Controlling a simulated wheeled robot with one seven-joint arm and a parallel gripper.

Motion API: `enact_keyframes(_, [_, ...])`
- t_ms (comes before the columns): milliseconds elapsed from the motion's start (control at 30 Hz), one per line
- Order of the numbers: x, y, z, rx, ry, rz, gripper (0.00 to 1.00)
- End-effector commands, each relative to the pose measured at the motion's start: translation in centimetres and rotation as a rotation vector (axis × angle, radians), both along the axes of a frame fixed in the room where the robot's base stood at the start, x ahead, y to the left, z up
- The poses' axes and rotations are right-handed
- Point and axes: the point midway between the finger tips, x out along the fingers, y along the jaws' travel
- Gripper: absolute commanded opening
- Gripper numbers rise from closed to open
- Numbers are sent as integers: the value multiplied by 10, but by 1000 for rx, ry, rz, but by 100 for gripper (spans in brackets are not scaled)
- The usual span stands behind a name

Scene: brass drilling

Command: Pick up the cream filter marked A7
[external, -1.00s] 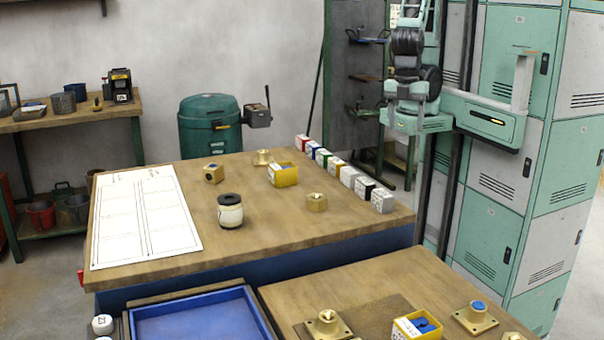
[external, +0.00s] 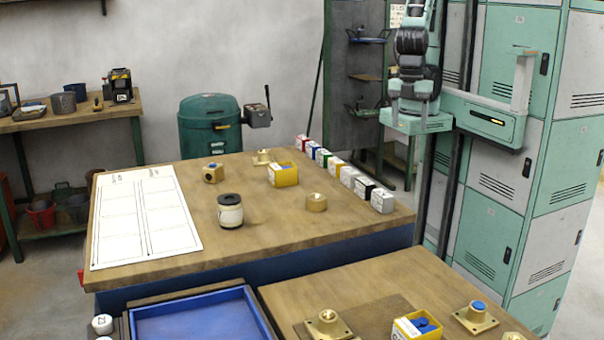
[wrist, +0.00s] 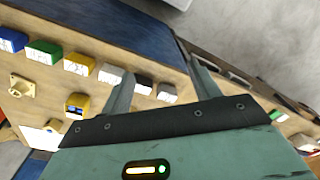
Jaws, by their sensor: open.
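No A7 mark is readable in either view. A cream cylinder with a dark top (external: 230,211) stands upright on the middle of the large wooden table. Small cream-white round pieces (external: 103,324) with dark marks sit at the lower left edge, partly cut off; I cannot tell which item is the A7 filter. My gripper (wrist: 162,68) is open and empty in the wrist view, its two fingers apart above the row of boxes.
A row of coloured boxes (external: 348,177) lines the table's right edge. Brass parts (external: 316,202) and a yellow bin (external: 283,174) stand near the cylinder. A white sheet (external: 145,220) lies at left. A blue tray (external: 195,320) and a second table (external: 350,285) are in front.

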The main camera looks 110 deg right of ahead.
Motion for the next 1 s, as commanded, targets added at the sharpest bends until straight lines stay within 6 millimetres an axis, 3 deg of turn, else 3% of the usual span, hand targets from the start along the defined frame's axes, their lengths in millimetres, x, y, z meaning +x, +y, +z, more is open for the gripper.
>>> enact_keyframes(467, [0,0,0,0,0,0,62])
enact_keyframes(500, [0,0,0,0,0,0,73])
enact_keyframes(533, [0,0,0,0,0,0,75])
enact_keyframes(800, [2,0,0,2,-3,-2,75])
enact_keyframes(900, [21,5,-2,25,-34,-17,75])
enact_keyframes(1000, [64,12,-8,79,-115,-44,75])
